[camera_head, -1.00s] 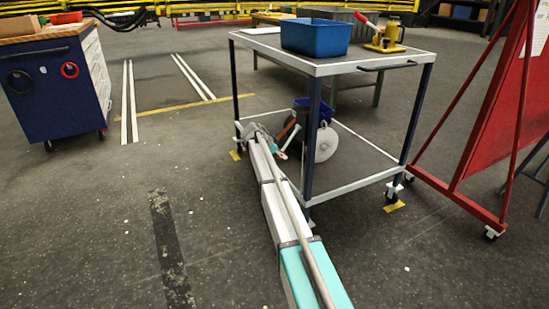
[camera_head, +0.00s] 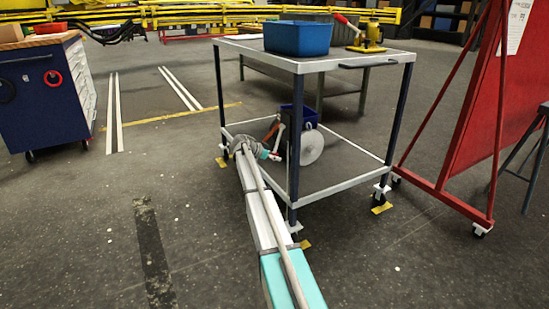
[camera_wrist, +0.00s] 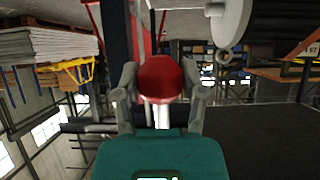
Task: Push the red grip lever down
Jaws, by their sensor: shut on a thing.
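The red grip lever has a white shaft (camera_head: 281,136) and hangs steeply beside a device on the lower shelf of the cart. Its red grip (camera_wrist: 160,79) fills the space between my fingers in the wrist view. My gripper (camera_wrist: 160,88), with grey fingers on a teal body, is shut on that grip. In the head view my gripper (camera_head: 270,155) is at the shelf's left side, low by the lever's end. The device has a white disc (camera_head: 312,147) and a dark blue part (camera_head: 309,116). My arm partly hides the lower shelf's near left corner.
The cart top (camera_head: 350,60) carries a blue bin (camera_head: 297,39) and a yellow tool with another red handle (camera_head: 370,36). Cart posts stand close to my arm. A red panel stand (camera_head: 475,130) is at right. Open floor lies at left, before a blue cabinet (camera_head: 50,100).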

